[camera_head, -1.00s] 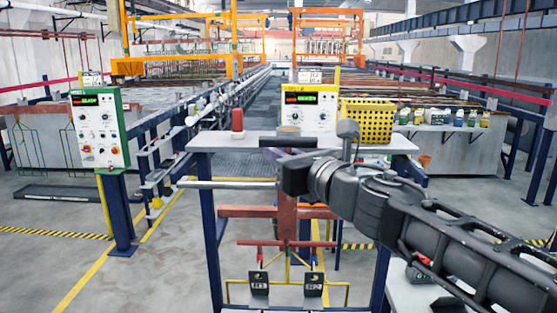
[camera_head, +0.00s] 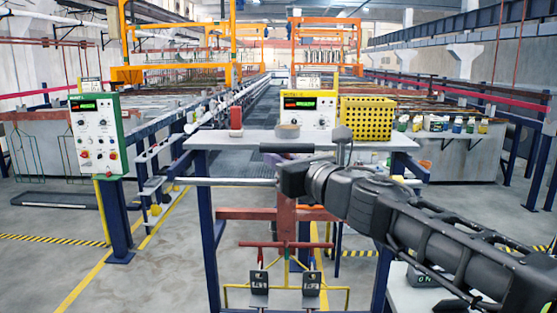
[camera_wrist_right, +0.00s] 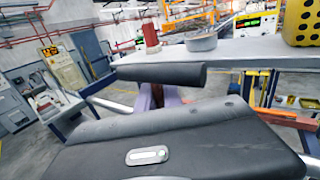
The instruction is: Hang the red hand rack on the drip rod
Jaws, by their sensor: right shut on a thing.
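My right gripper (camera_head: 290,165) is in front of the table's near edge, shut on the upper part of the red hand rack (camera_head: 288,245). The rack hangs below it, with a red crossbar and two dark plates hanging under the bar. The drip rod (camera_head: 228,182) is a pale horizontal bar along the table's front; the gripper hides its middle. My left gripper is not in view.
A green control panel (camera_head: 97,132) stands at the left. Floor between is clear.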

